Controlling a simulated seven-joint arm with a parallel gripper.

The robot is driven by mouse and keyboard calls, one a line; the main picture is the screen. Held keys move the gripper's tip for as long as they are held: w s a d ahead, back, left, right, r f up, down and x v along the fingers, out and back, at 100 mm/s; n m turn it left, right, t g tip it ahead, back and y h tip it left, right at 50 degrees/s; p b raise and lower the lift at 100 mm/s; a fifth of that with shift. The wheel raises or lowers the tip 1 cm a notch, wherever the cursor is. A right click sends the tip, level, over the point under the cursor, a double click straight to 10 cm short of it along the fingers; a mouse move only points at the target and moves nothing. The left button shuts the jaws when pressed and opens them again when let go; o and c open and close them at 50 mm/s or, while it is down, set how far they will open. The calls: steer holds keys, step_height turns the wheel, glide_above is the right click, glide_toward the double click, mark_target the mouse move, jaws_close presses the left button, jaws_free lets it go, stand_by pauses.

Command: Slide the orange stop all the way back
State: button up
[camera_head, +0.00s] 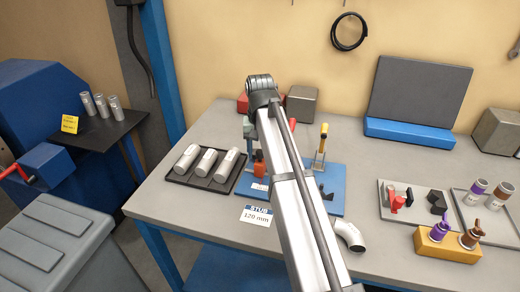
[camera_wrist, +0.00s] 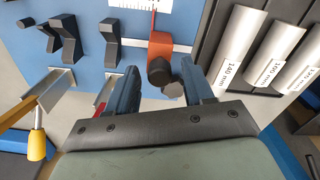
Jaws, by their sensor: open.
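The orange stop (camera_wrist: 170,45) sits on the blue fixture board (camera_wrist: 80,15) by a white scale (camera_wrist: 149,4), with a dark round knob on its near end. In the head view the stop (camera_head: 258,168) shows partly, left of my arm. My gripper (camera_wrist: 160,84) is open in the wrist view, its two blue-grey fingers apart. The stop's knob shows between the fingertips; I cannot tell whether a finger touches it.
A black tray (camera_head: 206,187) with 3 silver tubes lies left of the board. A yellow-handled clamp (camera_head: 322,140) stands at the board's right. Dark angled blocks (camera_wrist: 66,40) are fixed on the board.

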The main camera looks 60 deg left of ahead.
jaws_close()
stand_by(0.5)
steer(key=shift+s+a, duration=1.05)
steer(key=shift+c, duration=1.1)
jaws_free()
steer(key=shift+s+a, duration=0.1)
steer(key=shift+o, duration=1.1)
steer(key=shift+r, duration=0.1)
step_height(320, 180, up, 14)
